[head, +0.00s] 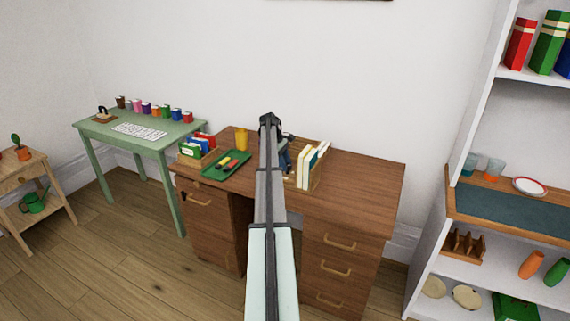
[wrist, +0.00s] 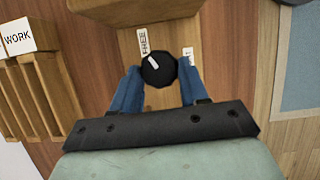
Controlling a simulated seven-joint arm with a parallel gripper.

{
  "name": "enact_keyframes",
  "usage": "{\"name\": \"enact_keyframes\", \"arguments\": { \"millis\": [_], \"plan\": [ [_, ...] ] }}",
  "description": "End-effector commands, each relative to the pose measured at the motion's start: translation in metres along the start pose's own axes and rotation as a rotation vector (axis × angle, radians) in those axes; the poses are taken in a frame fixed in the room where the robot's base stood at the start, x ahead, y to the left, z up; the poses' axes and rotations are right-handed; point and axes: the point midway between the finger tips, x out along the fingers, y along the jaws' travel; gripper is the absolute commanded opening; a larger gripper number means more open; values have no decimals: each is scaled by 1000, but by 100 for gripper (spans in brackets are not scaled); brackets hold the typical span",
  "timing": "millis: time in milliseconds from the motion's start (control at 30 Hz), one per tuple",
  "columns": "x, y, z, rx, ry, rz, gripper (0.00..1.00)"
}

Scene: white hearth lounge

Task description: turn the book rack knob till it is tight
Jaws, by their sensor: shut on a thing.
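The round black knob (wrist: 159,70) shows in the wrist view, with a white pointer mark on its top slanting up and left, toward the FREE label (wrist: 144,42). My gripper (wrist: 160,76) has its blue fingers on either side of the knob and is shut on it. A second pale label (wrist: 189,55) to the right is mostly hidden by a finger. In the head view my gripper (head: 285,160) is at the wooden book rack (head: 317,181) on the brown desk. The knob is hidden there.
Books stand upright in the rack (head: 308,163). Left on the desk (head: 360,190) are a green tray (head: 222,170), a yellow cup (head: 242,139) and a box of coloured books (head: 198,148). The desk's right part is bare. A white shelf stands at the right.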

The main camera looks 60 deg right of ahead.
Motion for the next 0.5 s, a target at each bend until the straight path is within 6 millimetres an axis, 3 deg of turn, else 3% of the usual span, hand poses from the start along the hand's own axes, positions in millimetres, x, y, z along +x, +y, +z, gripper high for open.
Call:
{"name": "enact_keyframes", "arguments": {
  "millis": [500],
  "plan": [
    [0, 5, 0, 298, -1, -124, 14]
  ]
}}
